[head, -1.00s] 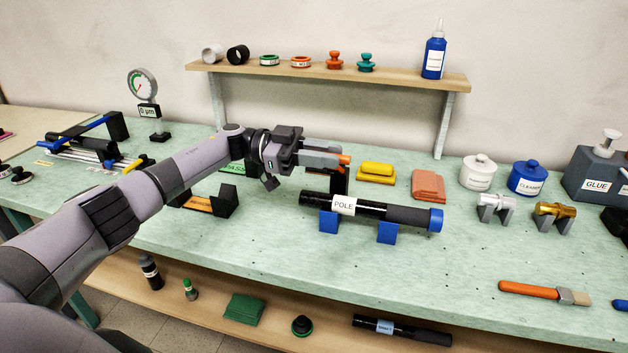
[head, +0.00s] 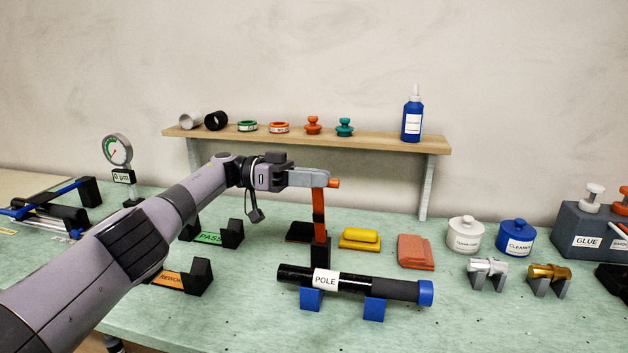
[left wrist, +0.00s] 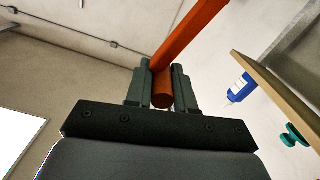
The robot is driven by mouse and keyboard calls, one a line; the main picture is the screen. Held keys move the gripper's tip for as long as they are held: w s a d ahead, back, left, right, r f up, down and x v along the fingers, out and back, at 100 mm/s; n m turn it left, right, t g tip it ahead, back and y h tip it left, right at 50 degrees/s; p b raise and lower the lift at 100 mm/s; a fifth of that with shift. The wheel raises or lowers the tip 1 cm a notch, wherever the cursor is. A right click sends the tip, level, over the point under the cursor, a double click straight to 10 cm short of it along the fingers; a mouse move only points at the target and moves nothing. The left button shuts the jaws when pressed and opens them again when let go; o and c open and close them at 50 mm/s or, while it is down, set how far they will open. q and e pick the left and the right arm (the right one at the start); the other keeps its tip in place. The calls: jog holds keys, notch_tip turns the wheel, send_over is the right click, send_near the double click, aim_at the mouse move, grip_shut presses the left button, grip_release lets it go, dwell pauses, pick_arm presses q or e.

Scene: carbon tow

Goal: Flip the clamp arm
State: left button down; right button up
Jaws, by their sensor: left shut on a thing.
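The orange clamp arm (head: 319,212) stands about upright on a black post behind the pole. My left gripper (head: 318,179) is shut on the handle at its top end, and a short orange stub sticks out to the right of the fingers. In the left wrist view the clamp arm (left wrist: 190,32) runs up and right from between the fingertips (left wrist: 162,88). The black pole (head: 355,284), labelled POLE, has a blue end cap and lies on two blue supports (head: 374,309) in front of the post. My right gripper is out of view.
Yellow (head: 360,238) and orange (head: 414,250) blocks lie right of the clamp. A wooden shelf (head: 300,137) with rings, knobs and a blue bottle (head: 412,118) runs behind. PASS (head: 210,237) and REWORK (head: 172,280) cradles stand left. The space above the pole is clear.

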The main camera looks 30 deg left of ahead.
pick_arm(q)
jog(key=shift+w+a+f, duration=0.1)
jog(key=shift+f, duration=0.4)
jog(key=c, duration=1.3)
grip_release()
jog(key=shift+o, duration=1.3)
jog(key=shift+w+f, duration=0.1)
